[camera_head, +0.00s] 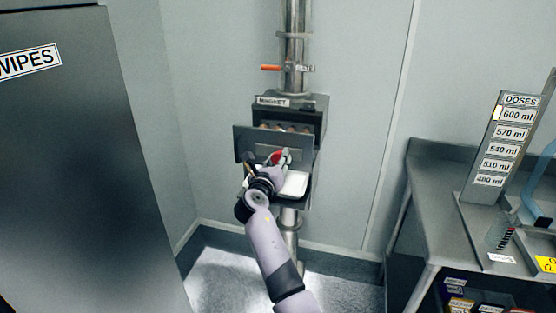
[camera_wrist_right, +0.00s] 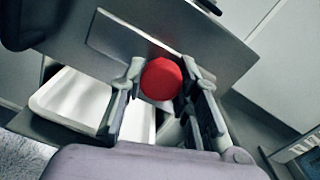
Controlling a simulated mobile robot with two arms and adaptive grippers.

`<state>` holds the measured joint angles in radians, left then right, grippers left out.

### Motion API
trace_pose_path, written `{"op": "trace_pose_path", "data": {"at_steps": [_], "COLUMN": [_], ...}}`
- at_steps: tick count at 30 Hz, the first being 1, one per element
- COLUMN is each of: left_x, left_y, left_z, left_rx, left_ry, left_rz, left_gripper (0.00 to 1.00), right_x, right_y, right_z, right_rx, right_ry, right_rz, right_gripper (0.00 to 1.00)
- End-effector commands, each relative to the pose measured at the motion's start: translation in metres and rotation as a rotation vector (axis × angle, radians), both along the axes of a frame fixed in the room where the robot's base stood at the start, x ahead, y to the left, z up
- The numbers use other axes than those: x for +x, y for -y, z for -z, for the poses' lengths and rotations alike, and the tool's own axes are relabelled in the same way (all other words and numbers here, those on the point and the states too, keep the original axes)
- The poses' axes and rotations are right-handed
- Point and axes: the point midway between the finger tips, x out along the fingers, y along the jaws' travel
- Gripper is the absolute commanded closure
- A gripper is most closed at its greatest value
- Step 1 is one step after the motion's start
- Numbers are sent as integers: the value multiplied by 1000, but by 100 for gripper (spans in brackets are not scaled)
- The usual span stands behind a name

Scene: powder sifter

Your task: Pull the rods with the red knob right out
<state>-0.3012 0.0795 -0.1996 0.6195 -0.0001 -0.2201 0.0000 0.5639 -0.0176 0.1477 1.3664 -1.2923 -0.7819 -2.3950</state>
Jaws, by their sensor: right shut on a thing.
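The red knob (camera_head: 276,157) is at the front plate (camera_head: 298,152) of the grey box labelled MAGNET (camera_head: 290,101). In the right wrist view the round red knob (camera_wrist_right: 161,79) sits between the two fingers of my right gripper (camera_wrist_right: 160,92). My right gripper (camera_head: 279,162) is shut on the knob in front of the plate. The plate stands out from the box, and several rod ends (camera_head: 285,127) show in the gap behind its top edge. The rods' far ends are hidden inside the box. My left gripper is out of view.
A white tray (camera_head: 294,184) sits on a shelf below the plate, right of my gripper. A steel pipe (camera_head: 296,45) with an orange-handled valve (camera_head: 271,68) rises above. A grey cabinet (camera_head: 80,160) stands left; a steel table (camera_head: 430,181) with a DOSES board (camera_head: 512,135) stands right.

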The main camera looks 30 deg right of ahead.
Motion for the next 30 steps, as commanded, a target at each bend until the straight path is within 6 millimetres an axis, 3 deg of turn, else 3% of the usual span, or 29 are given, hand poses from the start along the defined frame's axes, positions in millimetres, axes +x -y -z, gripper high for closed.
{"op": "trace_pose_path", "data": {"at_steps": [5,15,19,28,29,30], "left_x": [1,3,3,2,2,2], "left_y": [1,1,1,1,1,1], "left_z": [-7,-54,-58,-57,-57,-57], "left_rx": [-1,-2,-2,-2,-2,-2], "left_ry": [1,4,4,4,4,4], "left_rz": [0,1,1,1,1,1], "left_gripper": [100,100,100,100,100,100], "right_x": [-4,-50,-59,-60,-60,-60], "right_y": [-5,-59,-69,-70,-70,-70], "right_z": [-2,-3,-1,0,0,0], "right_rx": [-1,-2,0,1,1,1], "right_ry": [-2,-6,-3,1,1,1], "right_rz": [-2,-2,-2,0,0,0], "right_gripper": [100,100,100,100,71,68]}}
